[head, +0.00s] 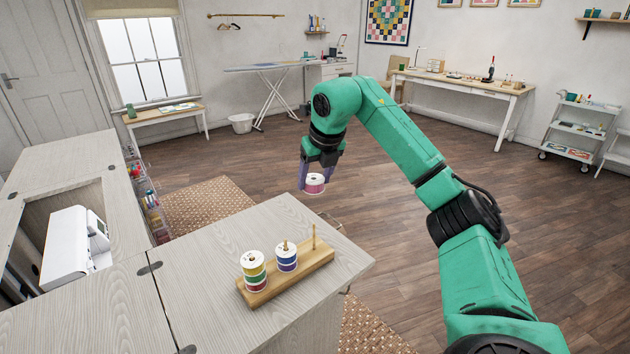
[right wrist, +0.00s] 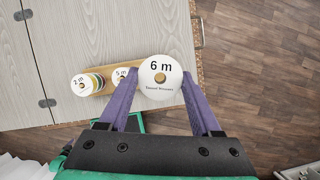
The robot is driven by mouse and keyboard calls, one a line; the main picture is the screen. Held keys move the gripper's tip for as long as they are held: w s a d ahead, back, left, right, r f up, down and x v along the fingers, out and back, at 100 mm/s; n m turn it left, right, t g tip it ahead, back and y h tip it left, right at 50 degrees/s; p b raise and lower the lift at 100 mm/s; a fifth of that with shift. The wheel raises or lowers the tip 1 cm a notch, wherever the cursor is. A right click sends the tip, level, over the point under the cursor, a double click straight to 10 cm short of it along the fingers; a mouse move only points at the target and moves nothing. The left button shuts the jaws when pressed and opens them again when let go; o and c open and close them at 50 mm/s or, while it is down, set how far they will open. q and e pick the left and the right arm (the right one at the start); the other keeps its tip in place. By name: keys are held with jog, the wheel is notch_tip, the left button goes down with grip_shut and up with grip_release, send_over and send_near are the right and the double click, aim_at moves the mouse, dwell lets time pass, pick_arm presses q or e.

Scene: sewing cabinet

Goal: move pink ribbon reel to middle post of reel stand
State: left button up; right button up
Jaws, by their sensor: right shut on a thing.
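My right gripper (head: 316,176) is shut on the pink ribbon reel (head: 314,184), which hangs in the air above and beyond the cabinet's far edge. In the right wrist view the reel's white top (right wrist: 160,77) reads "6 m" and sits between the purple fingers. The wooden reel stand (head: 318,262) is on the cabinet top, nearer than the reel. Its left post carries a stack of yellow, green and red-pink reels (head: 254,271). Its middle post carries a blue and purple stack (head: 287,257), with the post tip showing above. Its right post (head: 314,238) is bare. My left gripper is not in view.
The pale cabinet top (head: 200,265) is clear around the stand. A white sewing machine (head: 75,245) sits in a recess at left. A rack of coloured spools (head: 150,205) hangs on the cabinet's far side. Tables and a trolley stand far off.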

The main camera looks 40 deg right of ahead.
jog(key=a+f+n+y+p, duration=0.25)
jog(key=a+n+p, duration=0.3)
jog(key=a, duration=0.35)
jog(key=shift+n, duration=0.25)
jog(key=shift+d+f+b, duration=0.2)
jog(key=shift+f+b, duration=3.05)
jog(key=shift+f, duration=0.45)
jog(key=shift+f, duration=0.1)
jog(key=shift+f+b, duration=1)
jog(key=shift+f, duration=0.5)
